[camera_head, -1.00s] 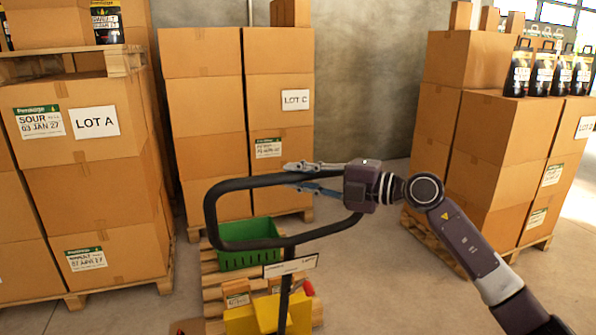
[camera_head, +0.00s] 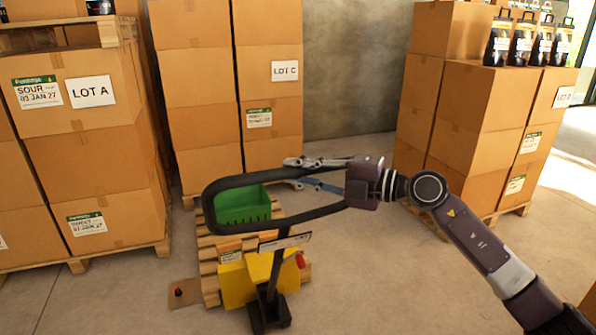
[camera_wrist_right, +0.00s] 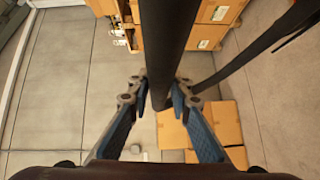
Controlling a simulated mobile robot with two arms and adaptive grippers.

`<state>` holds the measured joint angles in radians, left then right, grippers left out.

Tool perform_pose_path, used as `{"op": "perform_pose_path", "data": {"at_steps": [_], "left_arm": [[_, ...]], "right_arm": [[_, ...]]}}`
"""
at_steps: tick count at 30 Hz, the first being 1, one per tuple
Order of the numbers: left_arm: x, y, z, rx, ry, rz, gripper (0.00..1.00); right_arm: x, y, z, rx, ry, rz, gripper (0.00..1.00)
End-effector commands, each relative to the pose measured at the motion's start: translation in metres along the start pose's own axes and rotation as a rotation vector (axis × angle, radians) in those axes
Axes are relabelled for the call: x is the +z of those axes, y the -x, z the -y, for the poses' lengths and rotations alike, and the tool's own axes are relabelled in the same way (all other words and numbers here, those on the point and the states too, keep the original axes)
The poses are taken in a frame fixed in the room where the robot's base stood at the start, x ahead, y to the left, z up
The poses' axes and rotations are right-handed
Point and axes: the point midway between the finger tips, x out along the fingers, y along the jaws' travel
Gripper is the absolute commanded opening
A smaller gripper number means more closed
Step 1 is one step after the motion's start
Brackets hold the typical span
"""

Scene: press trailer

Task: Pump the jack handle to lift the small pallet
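The black loop jack handle (camera_head: 265,229) stands at middle, its column running down to the yellow pallet jack body (camera_head: 240,283). The small wooden pallet (camera_head: 207,254) lies behind and under the jack, carrying a green crate (camera_head: 236,212). Whether the pallet is off the floor I cannot tell. My right gripper (camera_head: 300,174) is at the right end of the loop with its fingers on both sides of the bar. In the right wrist view, the black handle bar (camera_wrist_right: 165,40) runs between the blue finger pads (camera_wrist_right: 162,100), which look closed on it. My left gripper is out of view.
Tall carton stacks on pallets stand at left (camera_head: 100,150), at the back centre (camera_head: 205,90) and at right (camera_head: 480,110). A small red lever (camera_head: 300,260) is on the jack. A flat brown piece (camera_head: 183,292) lies on the floor.

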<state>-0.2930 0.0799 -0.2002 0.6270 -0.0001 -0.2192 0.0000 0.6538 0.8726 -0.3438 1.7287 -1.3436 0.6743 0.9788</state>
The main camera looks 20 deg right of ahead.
Motion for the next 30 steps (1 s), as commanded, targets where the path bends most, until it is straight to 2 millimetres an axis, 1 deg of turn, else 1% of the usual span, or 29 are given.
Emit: {"op": "perform_pose_path", "data": {"at_steps": [1, 4, 5, 11, 14, 17, 20, 27, 30], "left_arm": [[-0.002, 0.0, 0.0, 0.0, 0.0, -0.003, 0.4], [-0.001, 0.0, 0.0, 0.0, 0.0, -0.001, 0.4], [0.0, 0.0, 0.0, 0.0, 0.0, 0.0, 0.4], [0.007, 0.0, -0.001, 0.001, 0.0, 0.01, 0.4], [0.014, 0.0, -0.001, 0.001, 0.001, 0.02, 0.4], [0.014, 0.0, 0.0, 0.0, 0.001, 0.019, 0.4], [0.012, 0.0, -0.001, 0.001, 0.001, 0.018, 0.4], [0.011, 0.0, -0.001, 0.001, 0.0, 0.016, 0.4], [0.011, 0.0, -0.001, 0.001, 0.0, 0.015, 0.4]], "right_arm": [[0.0, -0.001, 0.004, -0.007, -0.002, -0.001, 0.24], [0.0, -0.001, 0.003, -0.005, -0.001, 0.0, 0.35], [0.0, -0.001, 0.003, -0.005, -0.001, 0.0, 0.37], [0.0, -0.001, 0.002, -0.004, 0.0, -0.001, 0.37], [0.0, 0.0, 0.002, -0.004, 0.0, 0.0, 0.37], [0.001, 0.005, 0.003, -0.005, -0.001, 0.001, 0.37], [0.001, 0.016, 0.003, -0.005, 0.0, 0.002, 0.37], [0.001, 0.059, 0.004, -0.007, -0.001, 0.004, 0.37], [0.002, 0.074, 0.004, -0.006, -0.002, 0.004, 0.37]]}}
